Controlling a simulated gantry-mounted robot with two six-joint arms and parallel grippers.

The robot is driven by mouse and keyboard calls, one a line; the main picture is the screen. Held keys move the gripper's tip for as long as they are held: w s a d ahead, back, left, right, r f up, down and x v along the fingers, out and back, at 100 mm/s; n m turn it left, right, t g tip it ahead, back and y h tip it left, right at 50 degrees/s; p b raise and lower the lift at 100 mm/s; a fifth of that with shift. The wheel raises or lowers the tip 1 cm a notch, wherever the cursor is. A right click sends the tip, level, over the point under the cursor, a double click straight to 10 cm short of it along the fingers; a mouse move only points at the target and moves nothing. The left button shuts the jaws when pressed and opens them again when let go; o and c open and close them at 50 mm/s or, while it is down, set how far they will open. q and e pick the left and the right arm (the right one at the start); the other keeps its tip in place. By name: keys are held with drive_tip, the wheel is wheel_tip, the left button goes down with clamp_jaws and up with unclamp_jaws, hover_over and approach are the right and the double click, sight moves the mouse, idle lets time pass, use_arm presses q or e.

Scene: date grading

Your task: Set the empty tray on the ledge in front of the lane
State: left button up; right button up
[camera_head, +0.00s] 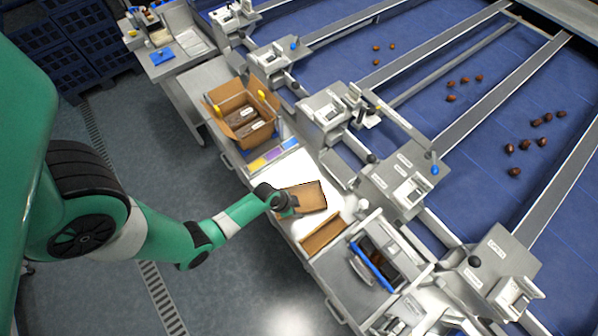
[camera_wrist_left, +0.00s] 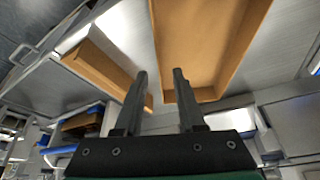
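An empty brown tray (camera_head: 308,196) lies on the bright bench, and it fills the upper middle of the left wrist view (camera_wrist_left: 200,40). My left gripper (camera_head: 287,202) is at the tray's left end in the head view. In the left wrist view its two fingers (camera_wrist_left: 159,74) are apart, with one wall of the tray seen between them; I cannot tell whether either finger touches it. A second brown tray (camera_head: 322,236) lies beside the first and also shows in the left wrist view (camera_wrist_left: 100,72). My right gripper is out of view.
An open cardboard box (camera_head: 213,104) with dark packs stands at the bench's far end. Coloured cards (camera_head: 268,158) lie near it. Grey machine housings (camera_head: 397,180) line the bench, with blue lanes (camera_head: 415,65) holding several dates behind. A blue-handled bin (camera_head: 372,268) stands at lower right.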

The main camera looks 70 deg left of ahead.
use_arm(q)
drive_tip(key=b+x, duration=0.3)
drive_tip(key=x, duration=0.1)
drive_tip(key=shift+w+d+f, duration=0.1)
drive_tip(key=shift+w+f, duration=0.1)
drive_tip(key=shift+f, duration=0.05)
drive_tip(key=shift+w+f+b, duration=0.15)
drive_tip(key=shift+b, duration=0.2)
clamp_jaws()
idle(0.8)
